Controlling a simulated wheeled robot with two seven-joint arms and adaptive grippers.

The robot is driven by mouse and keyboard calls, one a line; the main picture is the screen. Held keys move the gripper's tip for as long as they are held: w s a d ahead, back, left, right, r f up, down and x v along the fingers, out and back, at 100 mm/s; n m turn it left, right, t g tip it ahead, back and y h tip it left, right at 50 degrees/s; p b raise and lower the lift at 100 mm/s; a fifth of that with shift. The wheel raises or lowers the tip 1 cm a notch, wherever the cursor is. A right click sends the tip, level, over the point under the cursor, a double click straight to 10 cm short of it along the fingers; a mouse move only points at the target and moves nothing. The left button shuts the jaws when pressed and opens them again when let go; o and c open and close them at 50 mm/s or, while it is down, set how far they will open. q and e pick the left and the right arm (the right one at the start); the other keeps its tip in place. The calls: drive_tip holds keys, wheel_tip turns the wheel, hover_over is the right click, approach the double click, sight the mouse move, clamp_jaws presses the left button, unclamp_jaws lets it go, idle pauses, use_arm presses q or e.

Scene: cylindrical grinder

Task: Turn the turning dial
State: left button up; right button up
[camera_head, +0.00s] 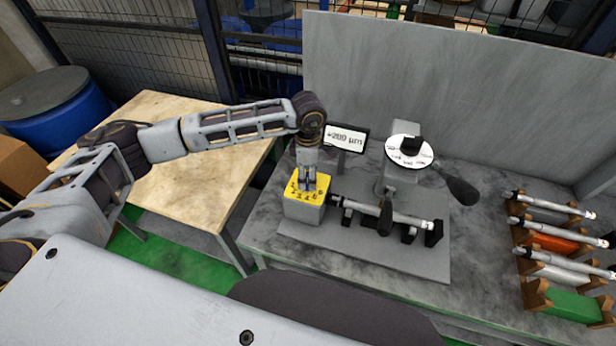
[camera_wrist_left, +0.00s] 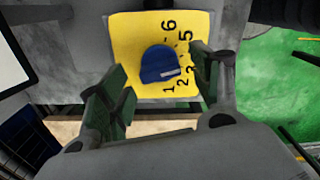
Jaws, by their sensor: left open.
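The turning dial (camera_wrist_left: 160,66) is a blue knob with a pale pointer mark, set on a yellow numbered plate (camera_wrist_left: 128,32). In the head view the yellow plate (camera_head: 319,183) tops a small grey box at the left of the grinder, and the knob is hidden by my gripper. My left gripper (camera_head: 307,186) points down over the plate. In the left wrist view its two green-padded fingers (camera_wrist_left: 162,86) are apart, one on each side of the knob's near end. I cannot tell whether they touch it. My right gripper is not in view.
A display (camera_head: 346,139) reading about 200 µm stands behind the box. A shaft (camera_head: 395,216) lies in the grinder beside it, with a round white dial (camera_head: 409,158) above. Racked shafts (camera_head: 548,228) stand at the right. A wooden table (camera_head: 180,165) is at the left.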

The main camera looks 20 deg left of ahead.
use_arm(q)
drive_tip(key=shift+f, duration=1.4)
drive_tip(key=c, duration=1)
